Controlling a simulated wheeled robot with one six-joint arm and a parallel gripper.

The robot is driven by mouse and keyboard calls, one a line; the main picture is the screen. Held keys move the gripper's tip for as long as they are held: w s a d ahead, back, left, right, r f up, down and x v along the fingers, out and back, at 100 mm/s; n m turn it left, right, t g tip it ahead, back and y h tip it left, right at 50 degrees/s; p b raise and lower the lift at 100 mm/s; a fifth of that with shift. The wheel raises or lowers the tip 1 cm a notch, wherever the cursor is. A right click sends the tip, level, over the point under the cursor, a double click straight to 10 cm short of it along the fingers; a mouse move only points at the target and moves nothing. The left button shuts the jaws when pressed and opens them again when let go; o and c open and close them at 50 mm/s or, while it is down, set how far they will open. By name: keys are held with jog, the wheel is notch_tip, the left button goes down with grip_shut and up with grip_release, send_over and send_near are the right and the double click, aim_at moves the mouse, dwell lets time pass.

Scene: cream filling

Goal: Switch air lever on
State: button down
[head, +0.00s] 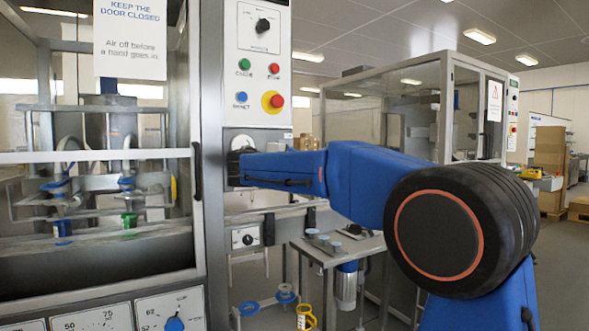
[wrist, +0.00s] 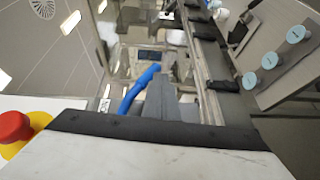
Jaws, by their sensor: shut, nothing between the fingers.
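My gripper (wrist: 167,92) shows in the wrist view as grey fingers shut together with nothing between them. A long blue bar (wrist: 138,88), which looks like the air lever's handle, lies just left of the fingers. I cannot tell whether they touch. In the head view my blue arm reaches left to the lower part of the white control panel (head: 261,73), below its buttons. There the end of my arm hides the lever, and my fingertips cannot be made out.
A red emergency stop on a yellow ring (head: 273,102) sits just above my wrist; it also shows in the wrist view (wrist: 14,127). A glazed machine door (head: 95,180) stands left. A small side table (head: 338,248) with pale blue discs stands below my arm.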

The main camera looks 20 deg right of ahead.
jog(key=shift+w+d+r+n+t+h, duration=0.2)
jog(key=shift+d+r+t, duration=0.15)
jog(key=shift+d+r, duration=0.3)
jog(key=shift+w+d+r+n+t+h, duration=0.1)
jog(key=shift+d+r+t+h, duration=0.1)
jog(key=shift+d+r+t, duration=0.3)
jog(key=shift+d+r, duration=0.1)
jog(key=shift+r, duration=0.2)
jog(key=shift+f+g, duration=0.1)
jog(key=shift+g, duration=0.15)
